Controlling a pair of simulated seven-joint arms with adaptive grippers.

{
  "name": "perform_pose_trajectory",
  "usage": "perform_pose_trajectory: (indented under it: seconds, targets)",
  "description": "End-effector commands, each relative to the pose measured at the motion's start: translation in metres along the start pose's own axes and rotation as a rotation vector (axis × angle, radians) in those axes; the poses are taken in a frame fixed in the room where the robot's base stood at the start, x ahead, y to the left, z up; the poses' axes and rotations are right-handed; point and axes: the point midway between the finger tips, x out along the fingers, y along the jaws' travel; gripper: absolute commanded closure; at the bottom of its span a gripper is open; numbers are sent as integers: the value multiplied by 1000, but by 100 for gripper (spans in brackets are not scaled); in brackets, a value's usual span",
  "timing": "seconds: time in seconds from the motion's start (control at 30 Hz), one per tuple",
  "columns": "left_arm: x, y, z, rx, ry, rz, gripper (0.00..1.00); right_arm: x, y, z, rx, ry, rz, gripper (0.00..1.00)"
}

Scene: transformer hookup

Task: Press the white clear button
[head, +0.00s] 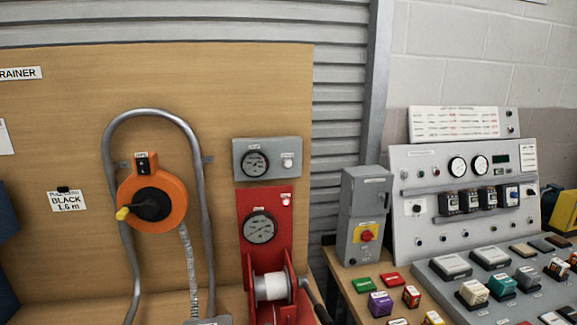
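Two small white buttons show in the head view. One white button (288,162) is on the grey gauge box (268,173), right of its round dial. The other white button (286,201) is on the red panel (245,203) just below, above and right of a second dial. Their labels are too small to read, so I cannot tell which is the clear button. Neither gripper is in view, and nothing touches either button.
An orange reel (176,190) with a yellow-knobbed crank hangs inside a bent grey tube on the wooden board. A white spool (271,287) sits at the red panel's base. To the right are a grey switch box (364,215), a sloped control panel (455,170) and several coloured blocks.

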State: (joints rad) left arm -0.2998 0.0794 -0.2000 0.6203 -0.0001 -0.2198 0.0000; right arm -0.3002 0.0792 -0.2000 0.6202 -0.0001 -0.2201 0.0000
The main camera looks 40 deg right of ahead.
Motion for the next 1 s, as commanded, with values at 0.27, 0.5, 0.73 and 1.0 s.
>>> perform_pose_trajectory:
  seconds: [0.27,0.5,0.73,1.0]
  targets:
    - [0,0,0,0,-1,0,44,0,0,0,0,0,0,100]
    - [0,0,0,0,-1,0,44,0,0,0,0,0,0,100]
    - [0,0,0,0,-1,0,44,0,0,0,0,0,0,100]
    - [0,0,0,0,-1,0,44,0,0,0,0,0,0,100]
